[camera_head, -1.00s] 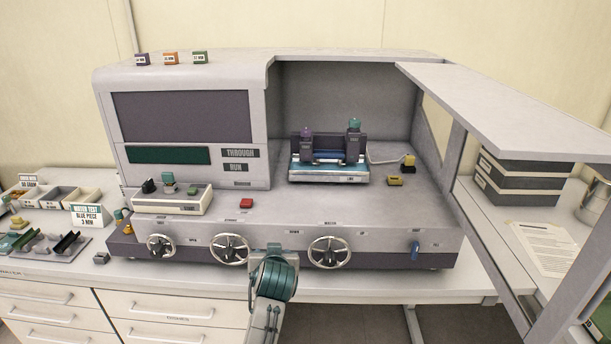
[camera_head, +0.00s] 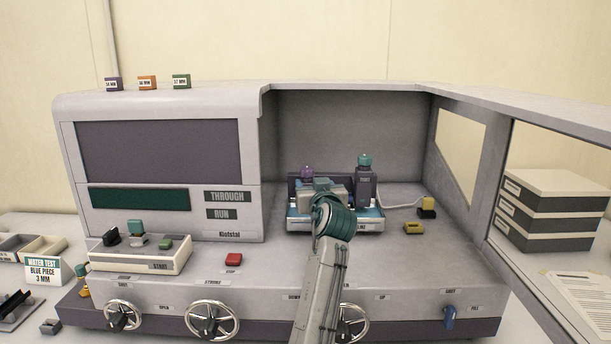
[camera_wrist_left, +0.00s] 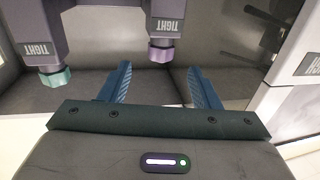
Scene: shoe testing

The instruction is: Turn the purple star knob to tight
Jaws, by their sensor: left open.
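The purple star knob (camera_head: 307,172) sits on top of the left dark post of the fixture inside the machine's open bay. A teal knob (camera_head: 364,160) tops the right post (camera_head: 366,187). My left gripper (camera_head: 321,184) is in front of the fixture, close to the purple knob; its fingers are hard to make out there. In the left wrist view its two blue fingers (camera_wrist_left: 160,85) are spread apart and empty. The purple knob (camera_wrist_left: 161,52) shows beyond and between them, under a "TIGHT" label; the teal knob (camera_wrist_left: 55,77) is to the left. My right gripper is not in view.
The bay's side wall and raised cover (camera_head: 540,115) stand to the right. A yellow block (camera_head: 413,228) and a yellow-and-black part (camera_head: 428,207) lie right of the fixture. A red stop button (camera_head: 233,259) and handwheels (camera_head: 212,320) are on the machine's front.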

